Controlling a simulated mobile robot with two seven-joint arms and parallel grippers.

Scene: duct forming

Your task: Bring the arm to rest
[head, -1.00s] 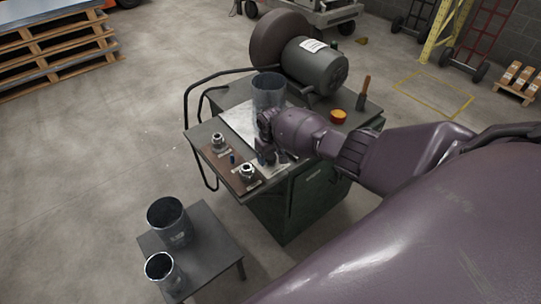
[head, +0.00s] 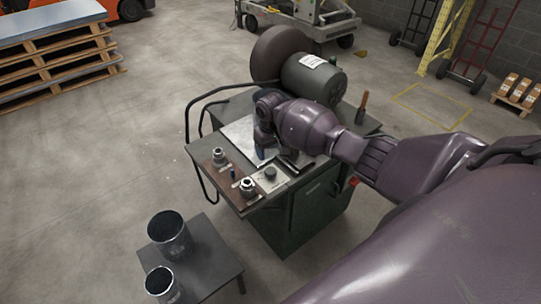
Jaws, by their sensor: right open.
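My right arm (head: 400,165) reaches in from the right over the green machine bench (head: 300,215). My right gripper (head: 277,158) is open above the metal sheet on the bench top, pointing down. I cannot see anything held between its fingers. Its body covers part of the bench top behind it. My left gripper is not in view.
Two open metal cylinders, a larger one (head: 170,240) and a smaller one (head: 161,286), stand on a low dark table (head: 212,262). Two fittings (head: 219,157) (head: 248,188) sit on the bench's front board. A motor (head: 315,77) stands behind.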

